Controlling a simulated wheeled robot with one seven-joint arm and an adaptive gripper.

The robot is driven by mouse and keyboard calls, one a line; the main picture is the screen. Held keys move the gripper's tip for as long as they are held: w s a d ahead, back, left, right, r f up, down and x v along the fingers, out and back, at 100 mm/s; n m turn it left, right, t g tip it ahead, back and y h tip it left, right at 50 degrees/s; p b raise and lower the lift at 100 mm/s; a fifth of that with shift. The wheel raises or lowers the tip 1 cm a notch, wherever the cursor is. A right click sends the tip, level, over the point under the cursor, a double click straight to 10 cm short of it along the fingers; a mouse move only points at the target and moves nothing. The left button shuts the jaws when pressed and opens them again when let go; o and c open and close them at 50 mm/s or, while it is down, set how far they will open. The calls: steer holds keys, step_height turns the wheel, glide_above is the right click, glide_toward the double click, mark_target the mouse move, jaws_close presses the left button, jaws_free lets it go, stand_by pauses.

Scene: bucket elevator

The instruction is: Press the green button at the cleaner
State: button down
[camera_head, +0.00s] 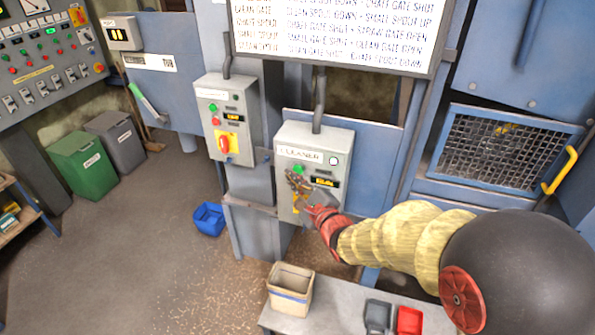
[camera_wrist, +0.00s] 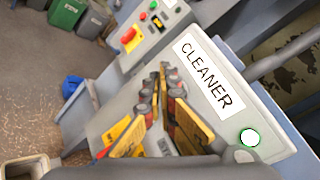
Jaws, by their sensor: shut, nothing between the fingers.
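The cleaner box (camera_head: 343,143) is a light grey control box with a CLEANER label, on a blue post. A small green button (camera_head: 299,169) shows below the label, just at the upper edge of my gripper (camera_head: 291,175). A white round lamp with a green ring (camera_head: 334,160) is at the box's upper right; it also shows in the wrist view (camera_wrist: 250,137). My gripper is shut and empty in front of the panel. In the wrist view its fingertips (camera_wrist: 167,73) point toward the panel below the label, and the green button is hidden. I cannot tell whether they touch.
Another grey box (camera_head: 224,120) with a green button and a red knob hangs to the left. A sign board (camera_head: 340,35) is above. A beige bin (camera_head: 290,288) and a red container (camera_head: 409,320) stand on a bench below. A mesh guard (camera_head: 500,150) is right.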

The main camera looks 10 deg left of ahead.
steer(key=s, duration=0.5)
steer(key=shift+a, duration=0.2)
stand_by(0.3)
stand_by(0.6)
